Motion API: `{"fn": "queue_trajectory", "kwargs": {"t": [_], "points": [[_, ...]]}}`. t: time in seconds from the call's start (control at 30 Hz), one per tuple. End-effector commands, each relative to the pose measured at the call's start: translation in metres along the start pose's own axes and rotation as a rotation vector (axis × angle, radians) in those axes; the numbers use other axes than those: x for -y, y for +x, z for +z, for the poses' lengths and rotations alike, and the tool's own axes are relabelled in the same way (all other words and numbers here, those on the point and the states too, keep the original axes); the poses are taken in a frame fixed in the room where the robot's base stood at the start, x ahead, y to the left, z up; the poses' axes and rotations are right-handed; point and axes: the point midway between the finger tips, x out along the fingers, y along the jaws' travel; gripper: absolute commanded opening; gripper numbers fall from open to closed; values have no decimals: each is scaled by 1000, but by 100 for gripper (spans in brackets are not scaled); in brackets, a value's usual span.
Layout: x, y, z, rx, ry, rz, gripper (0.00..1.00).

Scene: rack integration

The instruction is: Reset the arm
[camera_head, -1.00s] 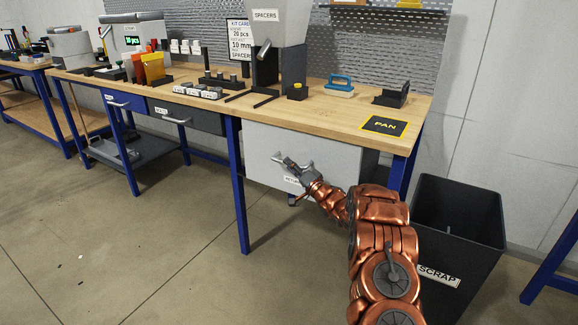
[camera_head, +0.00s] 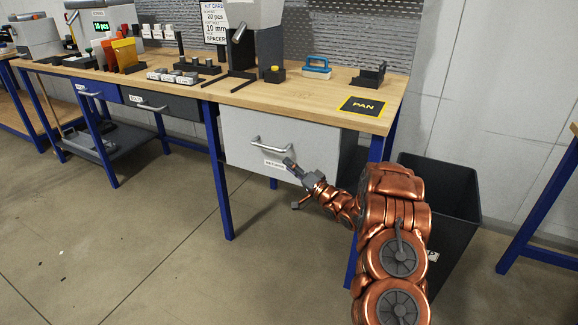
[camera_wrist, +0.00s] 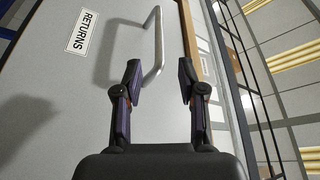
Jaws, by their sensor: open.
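My gripper (camera_head: 292,183) is in front of the grey returns drawer (camera_head: 240,135) under the workbench's right part. In the wrist view my gripper (camera_wrist: 160,82) has its two dark fingers spread apart with nothing between them. The drawer's silver bar handle (camera_wrist: 157,45) shows beyond the fingertips, and a RETURNS label (camera_wrist: 83,32) is beside it. In the head view the handle (camera_head: 271,146) is above and left of the gripper, apart from it. The drawer looks closed.
A dark scrap bin (camera_head: 450,205) stands right of the bench, close to my arm. A black PAN mat (camera_head: 362,106) lies on the bench top (camera_head: 310,95). A blue bench leg (camera_head: 218,180) stands left of the drawer.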

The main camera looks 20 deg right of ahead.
Motion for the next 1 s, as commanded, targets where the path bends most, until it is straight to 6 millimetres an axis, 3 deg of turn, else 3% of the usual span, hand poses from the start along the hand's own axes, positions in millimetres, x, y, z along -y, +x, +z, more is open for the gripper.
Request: {"fn": "queue_trajectory", "kwargs": {"t": [0.47,0.77,1.0], "points": [[2,6,-1,4,-26,35,40],[13,24,-6,48,-210,299,40],[26,12,-2,126,-346,542,40]]}}
